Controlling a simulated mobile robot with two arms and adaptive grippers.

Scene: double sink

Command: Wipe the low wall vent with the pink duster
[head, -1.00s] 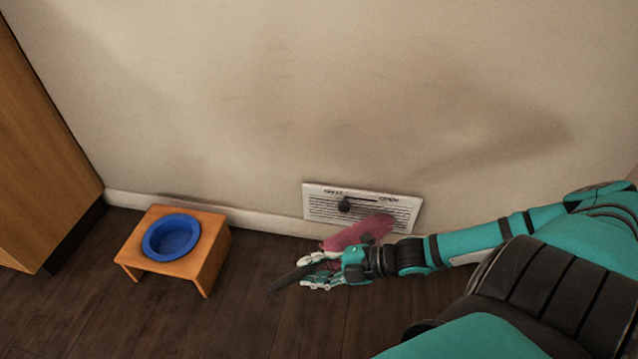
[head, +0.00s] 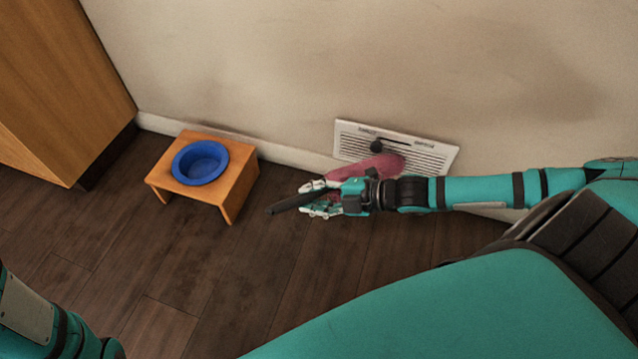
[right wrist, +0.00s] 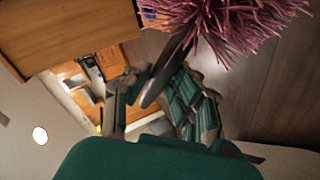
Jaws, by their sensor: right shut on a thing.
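The low wall vent (head: 425,155) is a white slatted plate with a dark knob, set in the wall just above the floor. The pink duster (head: 376,167) covers part of its lower left slats in the head view; I cannot tell if it touches them. My right gripper (head: 318,199) is shut on the duster's dark handle (head: 290,203), low in front of the wall. In the right wrist view the duster's pink fibres (right wrist: 235,22) fill the top, with the handle running down between the fingers (right wrist: 165,100). Only part of my left arm shows at the lower left; its gripper is out of view.
A small wooden stand (head: 237,183) with a blue bowl (head: 200,162) stands on the floor left of my right gripper. A wooden cabinet (head: 60,90) is at the far left. The dark floor (head: 200,270) in front of the stand is clear.

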